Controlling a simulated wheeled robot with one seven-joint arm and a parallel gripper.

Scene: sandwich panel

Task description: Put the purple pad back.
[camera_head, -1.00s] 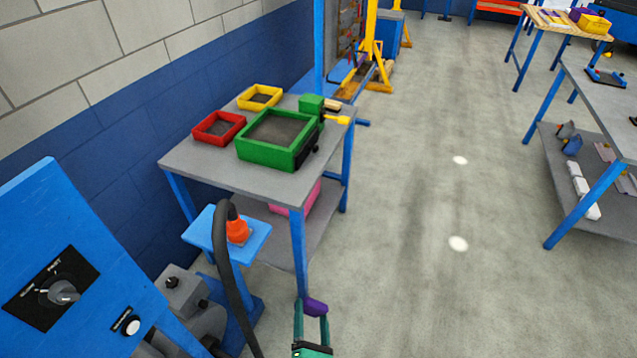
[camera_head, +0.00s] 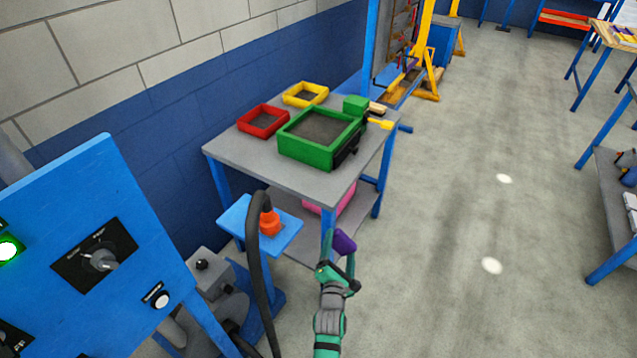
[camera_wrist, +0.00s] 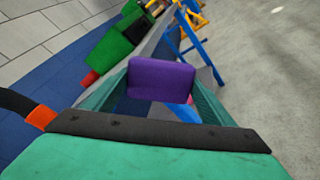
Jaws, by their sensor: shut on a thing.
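My gripper (camera_head: 339,250) is shut on the purple pad (camera_head: 345,242) and holds it in the air in front of the grey table (camera_head: 232,157). In the wrist view the purple pad (camera_wrist: 160,80) sits between the two green fingers, facing the camera. On the table stand a green tray (camera_head: 305,154), a red tray (camera_head: 262,134) and a yellow tray (camera_head: 305,101). The trays have dark insides.
A blue control panel (camera_head: 75,215) stands at the lower left. A small blue stand (camera_head: 285,238) carries an orange nozzle (camera_head: 270,224) with a black hose (camera_head: 257,290). A pink bin (camera_head: 345,200) is on the lower shelf.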

